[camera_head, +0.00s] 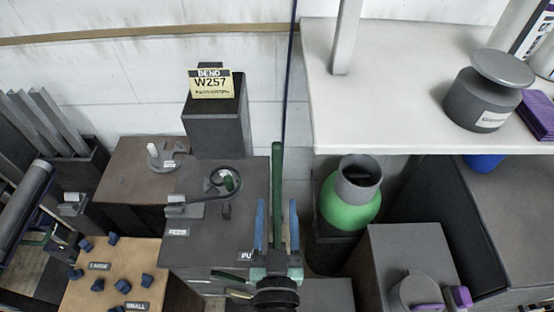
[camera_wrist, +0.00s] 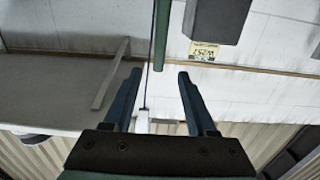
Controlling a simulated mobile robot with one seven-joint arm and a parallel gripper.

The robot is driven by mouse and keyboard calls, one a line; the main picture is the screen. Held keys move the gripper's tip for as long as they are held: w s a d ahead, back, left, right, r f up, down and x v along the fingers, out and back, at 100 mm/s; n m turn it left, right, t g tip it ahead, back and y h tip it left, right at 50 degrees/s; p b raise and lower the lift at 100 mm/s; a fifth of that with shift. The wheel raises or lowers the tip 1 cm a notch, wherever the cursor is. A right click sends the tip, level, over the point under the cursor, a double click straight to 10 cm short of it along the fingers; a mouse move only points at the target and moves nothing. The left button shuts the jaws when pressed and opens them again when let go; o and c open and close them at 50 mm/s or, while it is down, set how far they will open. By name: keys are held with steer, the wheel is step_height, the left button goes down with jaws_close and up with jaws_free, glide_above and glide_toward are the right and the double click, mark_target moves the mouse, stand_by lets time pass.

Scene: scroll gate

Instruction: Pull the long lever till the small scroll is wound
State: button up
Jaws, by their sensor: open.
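The long lever is a green upright rod (camera_head: 277,165); it also shows in the wrist view (camera_wrist: 162,30), its end near the fingertips. My gripper (camera_head: 277,205) has its two blue fingers apart, one on each side of the rod in the head view. In the wrist view my gripper (camera_wrist: 157,75) is open, with a gap between each finger and the rod. I cannot tell how deep the rod sits between them. A dark curled strip (camera_head: 240,176), seemingly the scroll, lies around a small green-and-pale piece on the grey bench (camera_head: 190,250). The lever's foot is hidden by my gripper.
A grey post carries a yellow sign (camera_head: 211,88) reading BEND W257. A tan box (camera_head: 135,262) with blue knobs and labels stands front left. A green-bodied vessel (camera_head: 350,208) stands right of the lever. A white shelf (camera_head: 400,110) overhangs at the upper right.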

mark_target(277, 166)
steer(key=w+p, duration=0.1)
steer(key=w, duration=0.5)
steer(key=w+p, duration=0.1)
steer(key=w, duration=0.4)
steer(key=shift+w+f, duration=0.2)
steer(key=shift+w, duration=0.15)
jaws_close()
stand_by(1.2)
